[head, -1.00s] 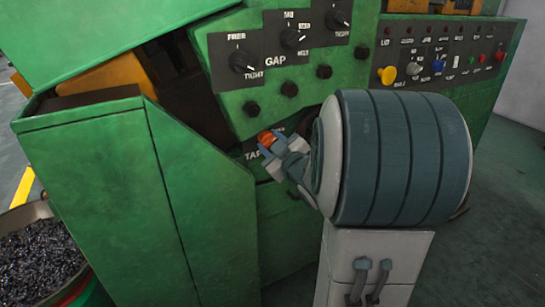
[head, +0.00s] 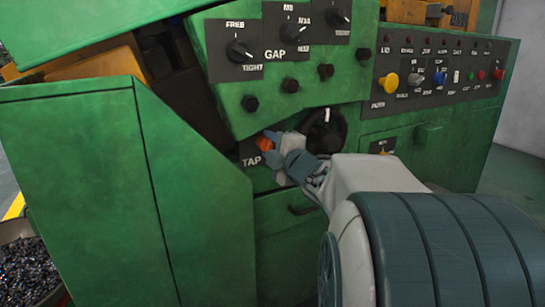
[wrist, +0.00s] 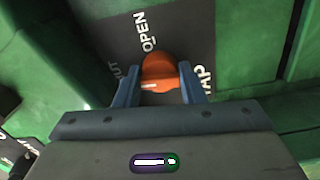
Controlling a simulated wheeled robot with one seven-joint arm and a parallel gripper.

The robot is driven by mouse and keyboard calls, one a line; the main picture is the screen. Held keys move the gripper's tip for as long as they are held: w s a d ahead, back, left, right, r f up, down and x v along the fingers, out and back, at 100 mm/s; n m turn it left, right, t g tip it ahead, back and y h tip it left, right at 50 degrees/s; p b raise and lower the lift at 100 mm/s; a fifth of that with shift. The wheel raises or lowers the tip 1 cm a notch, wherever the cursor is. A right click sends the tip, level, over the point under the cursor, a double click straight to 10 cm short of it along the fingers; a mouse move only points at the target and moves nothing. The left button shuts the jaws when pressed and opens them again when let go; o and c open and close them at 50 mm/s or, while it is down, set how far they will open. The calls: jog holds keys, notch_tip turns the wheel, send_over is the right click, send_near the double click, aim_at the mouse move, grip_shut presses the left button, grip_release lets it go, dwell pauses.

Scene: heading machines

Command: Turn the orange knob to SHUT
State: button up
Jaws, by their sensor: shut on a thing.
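The orange knob (head: 265,144) sits on a dark plate above the TAP label on the green machine. It also shows in the wrist view (wrist: 158,66), held between the two blue-grey fingers. My gripper (wrist: 159,76) is shut on it, one finger on each side. In the head view my gripper (head: 268,150) reaches it from the lower right. A white mark shows on the knob's near side. The OPEN label (wrist: 145,30) lies beyond the knob. The SHUT label (wrist: 120,75) lies to its left, its first letters unclear behind the left finger.
A large black dial (head: 326,131) is just right of my gripper. Black bolts (head: 289,86) and GAP dials (head: 240,50) are above. A green sloping housing (head: 190,180) stands close on the left, and a drawer-like handle (head: 301,210) is below.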

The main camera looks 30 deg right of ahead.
jog(key=shift+n+b, duration=0.4)
jog(key=shift+n, duration=0.1)
jog(key=o, duration=1)
